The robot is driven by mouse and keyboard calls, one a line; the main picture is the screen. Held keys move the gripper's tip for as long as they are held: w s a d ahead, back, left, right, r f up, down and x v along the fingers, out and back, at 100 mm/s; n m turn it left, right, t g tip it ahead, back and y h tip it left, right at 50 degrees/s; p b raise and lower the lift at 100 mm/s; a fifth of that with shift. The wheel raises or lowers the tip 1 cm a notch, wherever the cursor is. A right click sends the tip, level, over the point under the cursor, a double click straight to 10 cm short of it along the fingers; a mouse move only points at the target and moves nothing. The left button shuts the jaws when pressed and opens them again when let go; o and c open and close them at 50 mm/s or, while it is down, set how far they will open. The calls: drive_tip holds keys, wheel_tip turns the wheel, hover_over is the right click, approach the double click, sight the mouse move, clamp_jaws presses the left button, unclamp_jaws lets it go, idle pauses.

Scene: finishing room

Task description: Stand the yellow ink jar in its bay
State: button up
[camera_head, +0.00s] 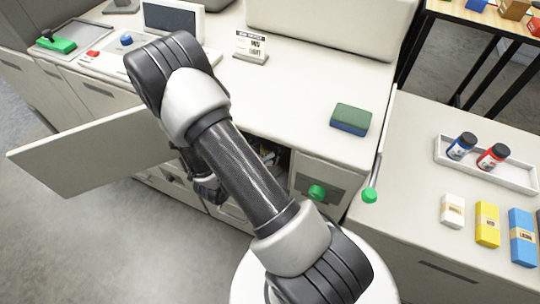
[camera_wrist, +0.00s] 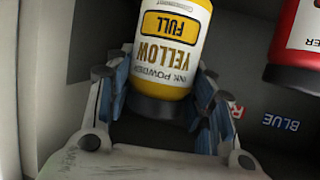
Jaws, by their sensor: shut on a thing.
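The yellow ink jar (camera_wrist: 175,55) is in the wrist view, white and yellow with a dark cap. Its label reads "INK POWDER YELLOW FULL", upside down in the picture. My gripper (camera_wrist: 163,82) is shut on it, with a blue-padded finger on each side. The jar is inside a grey compartment, beside a red jar (camera_wrist: 297,45). Upside-down "BLUE" lettering (camera_wrist: 281,122) and part of a red letter show on the dark surface at right. I cannot tell whether the jar touches the floor under it. In the head view my arm hides the jar and fingers.
A cabinet door (camera_head: 90,155) stands open at left in the head view. At right a white tray (camera_head: 490,173) holds a blue-labelled jar (camera_head: 462,146) and a red-labelled jar (camera_head: 492,157). Several boxes stand before it. A green-and-blue sponge-like block (camera_head: 350,119) lies on the counter.

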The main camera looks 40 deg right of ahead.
wheel_tip(320, 180, down, 5)
drive_tip(key=shift+r+b, duration=0.2)
drive_tip(key=shift+b, duration=0.7)
drive_tip(key=shift+w+d+f+b, duration=0.1)
drive_tip(key=shift+w+f+b, duration=0.05)
drive_tip(key=shift+f+b, duration=0.15)
drive_tip(key=shift+r, duration=0.2)
drive_tip(key=shift+f, duration=0.2)
drive_tip(key=o, duration=1.3)
drive_tip(key=shift+r, duration=0.15)
